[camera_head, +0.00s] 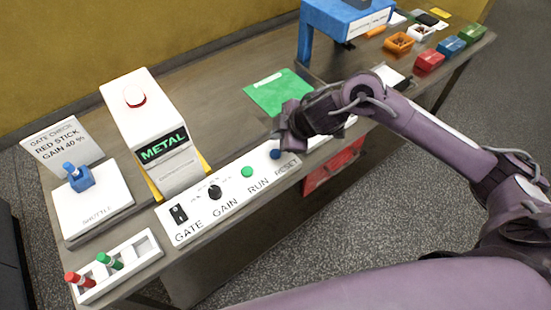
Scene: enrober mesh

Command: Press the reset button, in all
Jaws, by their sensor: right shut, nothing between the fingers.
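The white control panel (228,202) lies along the table's front edge, with GATE, GAIN, RUN and RESET labels. The blue reset button (275,154) is at its right end above the RESET label, partly hidden by my right gripper (284,143). The gripper is shut and empty, with its fingertips right at the button. I cannot tell if they touch it or if it is pressed in. The green RUN button (246,172) and black GAIN knob (214,192) are to the left. The panel's far right end is partly covered by my gripper. My left gripper is out of view.
A white METAL-display machine (143,118) stands behind the panel. A shuttle plate (90,213) and a rack with red and green sticks (140,252) are at left. A green mat (272,88), blue frame (325,18) and several small bins are farther back right.

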